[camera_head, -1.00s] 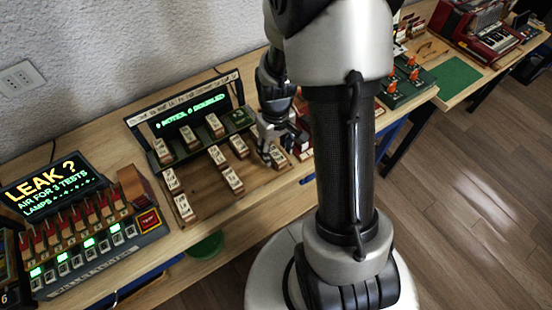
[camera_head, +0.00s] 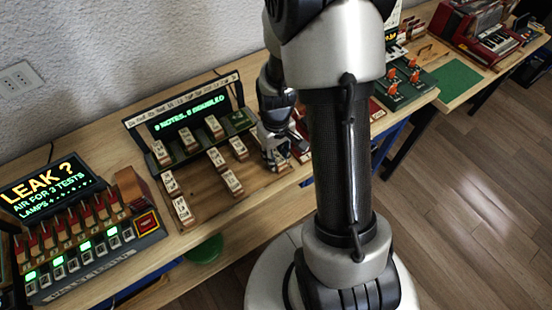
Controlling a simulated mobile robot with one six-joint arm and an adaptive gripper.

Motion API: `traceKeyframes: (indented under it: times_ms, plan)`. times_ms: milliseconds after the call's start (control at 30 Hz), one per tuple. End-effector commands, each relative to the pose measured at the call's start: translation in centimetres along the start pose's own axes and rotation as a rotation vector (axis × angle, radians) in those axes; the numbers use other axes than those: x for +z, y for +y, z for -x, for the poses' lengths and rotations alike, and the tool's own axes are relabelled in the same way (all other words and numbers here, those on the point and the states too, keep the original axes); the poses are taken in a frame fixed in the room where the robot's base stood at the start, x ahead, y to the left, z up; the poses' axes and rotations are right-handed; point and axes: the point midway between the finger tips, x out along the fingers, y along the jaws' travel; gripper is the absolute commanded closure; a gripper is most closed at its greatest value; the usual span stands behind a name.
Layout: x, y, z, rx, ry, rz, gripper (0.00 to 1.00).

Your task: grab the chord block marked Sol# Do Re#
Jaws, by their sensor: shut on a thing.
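My gripper (camera_head: 275,161) is low at the right end of a wooden tray (camera_head: 207,195), fingers down, shut on a small pale chord block (camera_head: 282,160). The fingers hide most of this block, and its marking cannot be read. Several other cream-topped wooden blocks stand on the tray, among them one at the front left (camera_head: 182,210), one in the middle (camera_head: 232,182) and one in the back row (camera_head: 189,138). Their labels are too small to read for certain.
A dark display (camera_head: 190,113) with green text stands behind the blocks. A lamp-and-key console (camera_head: 85,235) reading "LEAK ?" is on the left. Red things lie right of my gripper, partly behind my arm. A green mat (camera_head: 455,79) is farther right.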

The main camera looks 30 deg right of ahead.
Motion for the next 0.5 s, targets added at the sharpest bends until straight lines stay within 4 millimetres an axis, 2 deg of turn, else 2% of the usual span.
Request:
traceKeyframes:
  times_ms: [133, 367, 500]
  plan:
    - [-0.01, 0.00, 0.01, 0.000, 0.000, 0.000, 0.98]
    - [-0.02, 0.01, 0.11, 0.000, 0.001, 0.000, 0.98]
    - [-0.06, 0.02, 0.93, 0.001, 0.002, 0.000, 0.98]
